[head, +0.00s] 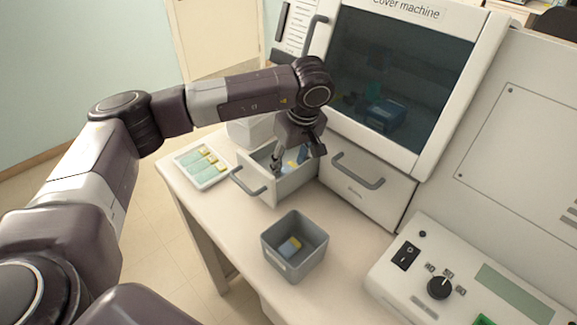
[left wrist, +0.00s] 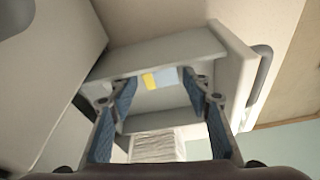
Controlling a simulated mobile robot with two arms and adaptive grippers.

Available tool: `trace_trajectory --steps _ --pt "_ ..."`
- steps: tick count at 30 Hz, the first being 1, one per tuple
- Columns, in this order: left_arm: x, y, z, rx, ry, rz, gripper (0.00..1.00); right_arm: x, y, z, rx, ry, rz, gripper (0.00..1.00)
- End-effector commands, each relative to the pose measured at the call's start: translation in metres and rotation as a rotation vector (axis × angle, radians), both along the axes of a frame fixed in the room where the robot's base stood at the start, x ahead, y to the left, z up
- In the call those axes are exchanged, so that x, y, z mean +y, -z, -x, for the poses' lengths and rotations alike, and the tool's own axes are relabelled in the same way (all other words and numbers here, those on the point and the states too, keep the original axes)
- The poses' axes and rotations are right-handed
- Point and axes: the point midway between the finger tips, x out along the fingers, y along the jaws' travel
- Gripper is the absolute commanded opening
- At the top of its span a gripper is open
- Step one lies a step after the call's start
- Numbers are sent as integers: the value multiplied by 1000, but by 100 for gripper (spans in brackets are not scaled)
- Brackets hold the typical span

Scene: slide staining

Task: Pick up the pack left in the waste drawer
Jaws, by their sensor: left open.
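The waste drawer (head: 289,188) is pulled out from under the cover machine. A small yellow and light-blue pack (left wrist: 158,79) lies inside it in the left wrist view. In the head view bits of yellow and blue show in the drawer beside my fingers. My left gripper (head: 297,161) points down into the drawer opening with its fingers spread. In the left wrist view the left gripper (left wrist: 159,86) has the pack between and beyond its two blue-padded fingertips, with nothing held. My right gripper is not in view.
A white tray (head: 207,184) with several green and yellow pieces lies left of the drawer. A shut drawer (head: 366,193) and a control panel (head: 412,285) stand to the right.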

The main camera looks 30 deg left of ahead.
Motion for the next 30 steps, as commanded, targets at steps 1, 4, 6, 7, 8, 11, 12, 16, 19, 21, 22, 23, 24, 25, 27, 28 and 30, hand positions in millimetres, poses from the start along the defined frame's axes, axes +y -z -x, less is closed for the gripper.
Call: trace_trajectory --steps 1,4,6,7,8,11,12,16,19,21,22,23,24,25,27,28,30 --pt "0 0 0 0 0 0 45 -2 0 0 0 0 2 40" --pt "0 0 0 0 0 0 42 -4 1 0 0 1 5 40" --pt "0 0 0 0 0 0 35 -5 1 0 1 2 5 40" --pt "0 0 0 0 0 0 31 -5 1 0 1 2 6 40" --pt "0 0 0 0 0 0 28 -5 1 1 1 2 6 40" --pt "0 0 0 0 0 0 17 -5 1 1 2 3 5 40" --pt "0 0 0 0 0 0 14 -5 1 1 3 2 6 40" --pt "0 0 0 0 0 0 7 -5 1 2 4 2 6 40" --pt "0 -1 0 -1 0 0 7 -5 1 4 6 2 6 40" --pt "0 -2 0 -1 0 0 7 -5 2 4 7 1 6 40" --pt "0 -4 -1 -2 0 1 7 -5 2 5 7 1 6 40" --pt "0 -5 -1 -3 0 2 7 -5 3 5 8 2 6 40" --pt "0 -8 -1 -3 0 1 7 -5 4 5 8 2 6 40" --pt "0 -11 -1 -4 0 1 7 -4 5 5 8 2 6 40" --pt "0 -19 -2 -5 0 0 7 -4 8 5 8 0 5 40" --pt "-1 -24 -2 -5 0 2 7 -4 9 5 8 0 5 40" --pt "-1 -37 -2 -7 1 0 7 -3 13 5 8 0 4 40"
